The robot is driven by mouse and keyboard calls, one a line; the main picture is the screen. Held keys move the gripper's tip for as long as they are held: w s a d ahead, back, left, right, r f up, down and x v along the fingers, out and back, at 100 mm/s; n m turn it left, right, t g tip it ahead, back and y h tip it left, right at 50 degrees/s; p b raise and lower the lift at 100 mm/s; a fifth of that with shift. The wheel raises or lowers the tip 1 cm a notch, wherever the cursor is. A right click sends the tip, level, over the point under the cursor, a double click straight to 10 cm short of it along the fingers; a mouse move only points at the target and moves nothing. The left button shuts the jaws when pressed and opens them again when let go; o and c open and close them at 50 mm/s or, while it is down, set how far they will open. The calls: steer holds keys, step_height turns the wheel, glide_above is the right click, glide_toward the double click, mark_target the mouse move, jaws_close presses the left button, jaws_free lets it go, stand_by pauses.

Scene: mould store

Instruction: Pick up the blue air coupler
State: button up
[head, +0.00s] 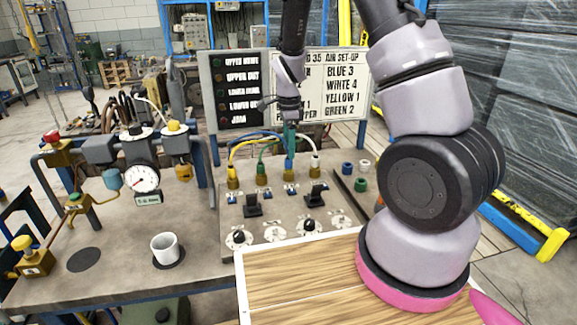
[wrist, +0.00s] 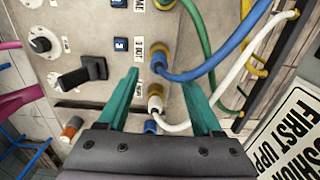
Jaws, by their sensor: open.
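A blue hose ends in a blue air coupler (head: 289,164) on a brass fitting of the grey panel. It also shows in the wrist view (wrist: 159,62), just past my fingertips. My gripper (head: 290,143) has teal fingers and is above this coupler in the head view. In the wrist view my gripper (wrist: 160,78) is open, with nothing held. A white coupler (wrist: 155,96) on a white hose shows between the fingers, seemingly beyond them. A separate blue piece (head: 347,168) stands right of the panel fittings; I cannot tell whether it is a coupler.
Yellow (head: 232,172) and green (head: 262,168) hose ends stand left of the blue one. Black levers (head: 252,205) rise in front. A set-up sign (head: 340,90) stands behind. A white cup (head: 165,247) and a gauge stand (head: 142,178) are at left.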

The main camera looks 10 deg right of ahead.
mark_target(289, 160)
steer(key=shift+f, duration=2.75)
jaws_close()
